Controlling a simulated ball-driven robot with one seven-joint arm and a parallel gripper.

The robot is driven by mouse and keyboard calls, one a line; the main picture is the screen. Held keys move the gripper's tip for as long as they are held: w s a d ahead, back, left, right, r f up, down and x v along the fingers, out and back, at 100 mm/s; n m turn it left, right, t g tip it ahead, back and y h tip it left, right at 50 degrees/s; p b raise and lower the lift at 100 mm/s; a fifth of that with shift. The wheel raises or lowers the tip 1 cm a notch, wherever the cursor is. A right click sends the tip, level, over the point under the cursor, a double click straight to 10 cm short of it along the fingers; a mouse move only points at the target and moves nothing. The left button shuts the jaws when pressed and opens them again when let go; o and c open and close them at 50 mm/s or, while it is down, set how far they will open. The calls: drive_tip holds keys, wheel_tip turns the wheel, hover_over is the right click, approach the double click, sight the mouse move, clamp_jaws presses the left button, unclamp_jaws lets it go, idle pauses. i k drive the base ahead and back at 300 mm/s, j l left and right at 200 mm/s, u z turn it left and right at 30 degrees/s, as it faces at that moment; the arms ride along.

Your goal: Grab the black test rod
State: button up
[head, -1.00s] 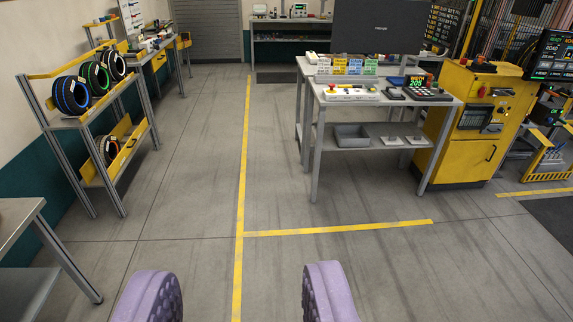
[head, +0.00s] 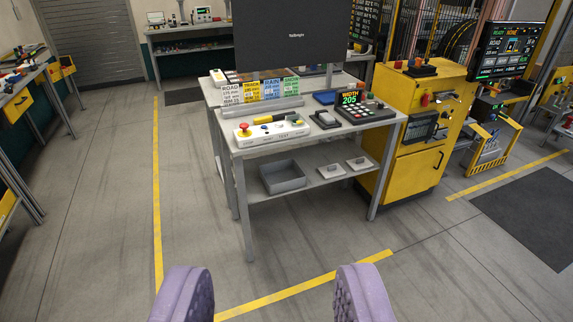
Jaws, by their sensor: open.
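My gripper (head: 274,292) is open and empty at the bottom of the view, its two purple padded fingers wide apart above the floor. It is well short of the grey workbench (head: 226,135). On the bench top, near its front edge, lies a long white test unit (head: 271,132) with a red button at its left end and yellow parts on top. I cannot make out a black test rod for sure; small dark parts near the yellow pieces on the unit are too small to tell.
Upright colour cards (head: 262,92), a keypad with a 205 display (head: 361,112) and a grey bin (head: 283,177) on the lower shelf belong to the bench. A yellow cabinet (head: 415,160) stands right of it. The floor before the bench is clear.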

sight(267, 119)
drive_tip(key=i+l, duration=0.15)
drive_tip(key=i, duration=0.3)
drive_tip(key=i+l+u, duration=0.1)
drive_tip(key=i, duration=0.3)
drive_tip(key=i+l, duration=0.3)
drive_tip(key=i, duration=0.15)
drive_tip(key=i+l, duration=0.1)
drive_tip(key=i, duration=1.95)
drive_tip(key=i+l, duration=0.15)
drive_tip(key=i, duration=0.9)
